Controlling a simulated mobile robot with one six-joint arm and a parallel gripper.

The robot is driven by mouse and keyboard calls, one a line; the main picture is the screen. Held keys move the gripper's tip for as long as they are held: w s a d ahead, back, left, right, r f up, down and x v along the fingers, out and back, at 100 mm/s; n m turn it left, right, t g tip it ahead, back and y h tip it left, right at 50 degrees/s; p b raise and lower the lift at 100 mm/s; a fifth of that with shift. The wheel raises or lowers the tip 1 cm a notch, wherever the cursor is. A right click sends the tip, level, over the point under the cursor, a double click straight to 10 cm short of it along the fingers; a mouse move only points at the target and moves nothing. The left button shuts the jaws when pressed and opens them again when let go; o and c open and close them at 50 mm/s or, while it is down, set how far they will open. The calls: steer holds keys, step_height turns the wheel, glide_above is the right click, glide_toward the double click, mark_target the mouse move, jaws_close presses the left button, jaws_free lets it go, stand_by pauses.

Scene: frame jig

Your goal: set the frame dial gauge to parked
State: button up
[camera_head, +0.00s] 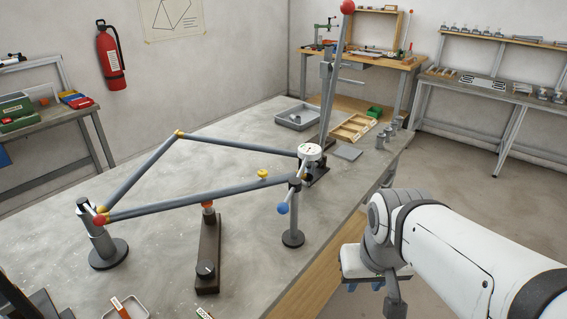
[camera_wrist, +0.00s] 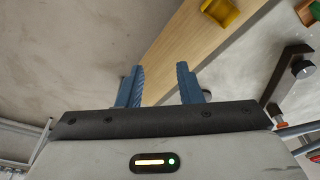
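The dial gauge (camera_head: 311,152) has a round white face with a small red mark. It stands at the right end of the grey tube frame (camera_head: 190,197), on a dark base. Its reading is too small to tell. A short lever with a blue ball (camera_head: 282,208) is beside it, at a post. My gripper (camera_head: 364,287) is off the bench's right edge, apart from the gauge, with its fingers mostly hidden by my wrist. In the wrist view, my gripper's blue fingers (camera_wrist: 159,84) are apart with nothing between them.
The tall red-ball lever (camera_head: 347,8) rises behind the gauge. A dark bar with a knob (camera_head: 207,250) stands on the bench. A grey tray (camera_head: 297,117) and wooden box (camera_head: 352,129) lie behind. The bench's wooden edge (camera_wrist: 195,45) crosses the wrist view. Floor right of the bench is clear.

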steer(key=m+g+y+p, duration=0.2)
steer(key=m+p, duration=0.2)
steer(key=p, duration=0.1)
glide_toward(287, 200)
steer(key=f, duration=0.3)
steer(key=a+f, duration=0.1)
steer(key=f, duration=0.4)
steer(key=shift+w+a+f, duration=0.2)
steer(key=shift+a+f, duration=0.05)
steer(key=shift+c, duration=0.4)
jaws_close()
